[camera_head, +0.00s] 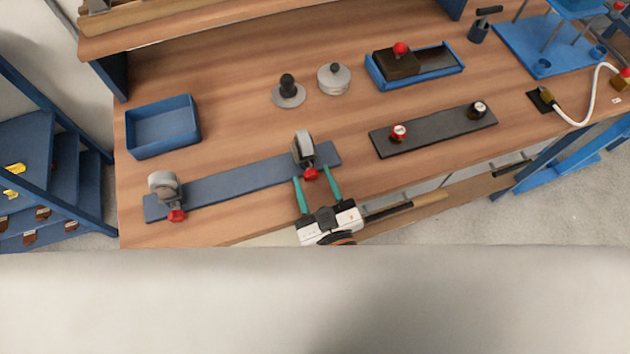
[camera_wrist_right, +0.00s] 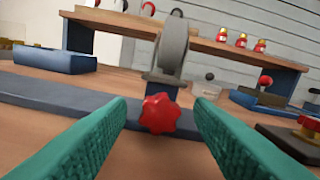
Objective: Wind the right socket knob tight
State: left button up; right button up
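The right socket knob (camera_head: 311,174) is a red lobed knob on the front of a grey round socket (camera_head: 303,147), which stands near the right end of a long dark blue-grey bar (camera_head: 240,181). In the right wrist view the red knob (camera_wrist_right: 159,113) sits centred between the fingers, with the grey socket (camera_wrist_right: 173,47) behind it. My right gripper (camera_head: 316,187) is open, its green fingers on either side of the knob and apart from it. A second socket (camera_head: 163,186) with a red knob (camera_head: 177,215) stands at the bar's left end. My left gripper is not in view.
A blue tray (camera_head: 162,128) is at the left. A dark plate (camera_head: 434,131) with a red and a black knob lies right of the bar. A blue tray (camera_head: 428,77) with a dark block, a grey disc (camera_head: 334,78) and a black-handled piece (camera_head: 288,91) stand behind.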

jog(key=c, duration=1)
jog(key=shift+o, duration=0.2)
jog(key=shift+r+m+p, duration=0.2)
jog(key=shift+m+p, duration=0.9)
jog(key=shift+p, duration=0.1)
jog(key=m+p, duration=0.1)
jog(key=m, duration=0.1)
jog(key=shift+m+p, duration=0.3)
jog(key=shift+p, duration=0.1)
jog(key=shift+f+m+p, duration=0.1)
jog(key=shift+m+p, duration=0.5)
jog(key=shift+m, duration=0.6)
jog(key=shift+d+f+m+p, duration=0.1)
jog(key=shift+m+p, duration=0.3)
jog(key=shift+m, duration=0.8)
